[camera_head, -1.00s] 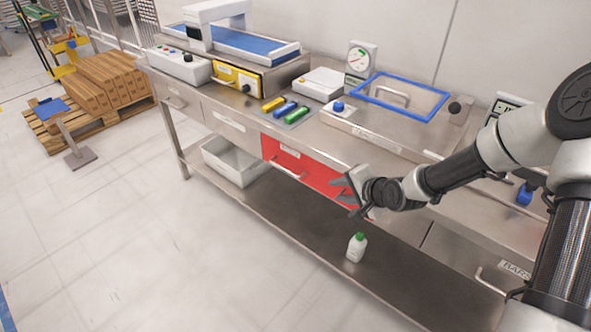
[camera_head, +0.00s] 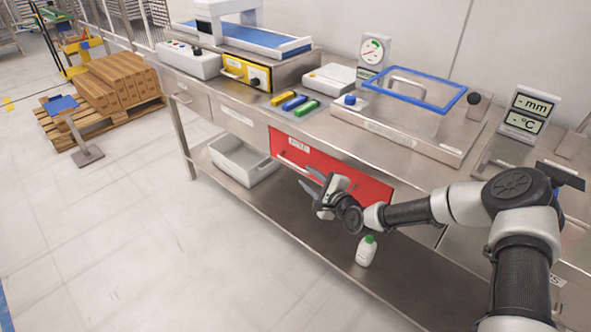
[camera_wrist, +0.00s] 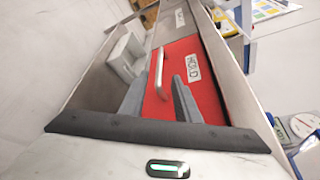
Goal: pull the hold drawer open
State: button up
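The red hold drawer (camera_head: 365,182) is in the bench front, its face looking flush with the neighbouring fronts. It shows large in the wrist view (camera_wrist: 208,95), with a white HOLD label (camera_wrist: 194,68). Its metal bar handle (camera_head: 294,164) also shows in the wrist view (camera_wrist: 158,68). My gripper (camera_head: 312,186) is in front of the drawer, just right of the handle in the head view. In the wrist view my gripper (camera_wrist: 157,85) is open, its two dark fingers apart, with the handle lined up with the gap. I see no clear contact.
A white bottle with a green cap (camera_head: 366,250) stands on the lower shelf (camera_head: 300,235) below my gripper. A pale bin (camera_head: 240,165) sits on that shelf to the left. The floor (camera_head: 150,240) before the bench is clear.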

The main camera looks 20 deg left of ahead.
aim_at(295, 167)
jog(key=b+x, duration=0.1)
jog(key=x, duration=0.8)
grip_shut()
